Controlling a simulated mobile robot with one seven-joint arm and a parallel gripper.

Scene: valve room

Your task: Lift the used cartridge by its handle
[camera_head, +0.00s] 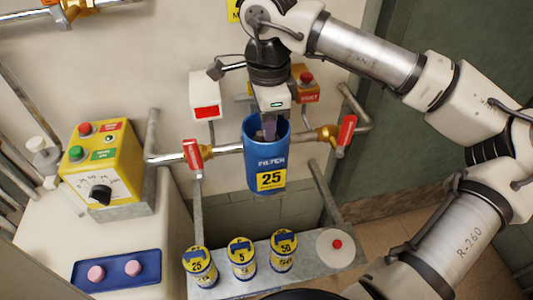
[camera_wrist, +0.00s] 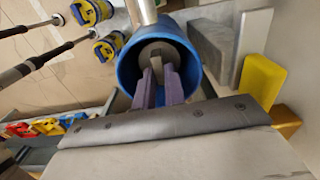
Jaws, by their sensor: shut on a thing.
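In the wrist view the grey used cartridge (camera_wrist: 152,48) sits inside the blue housing (camera_wrist: 200,60). The purple fingers of my gripper (camera_wrist: 160,72) are shut on its handle. The cartridge top appears within the housing rim; its lower part is hidden by the housing wall.
Cartridges marked 25 (camera_head: 200,267), 5 (camera_head: 241,258) and 50 (camera_head: 284,251) stand on the grey shelf below. A round grey disc (camera_head: 325,255) with a red knob is beside them. A yellow control box (camera_head: 102,160) and blue tray (camera_head: 116,281) are left.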

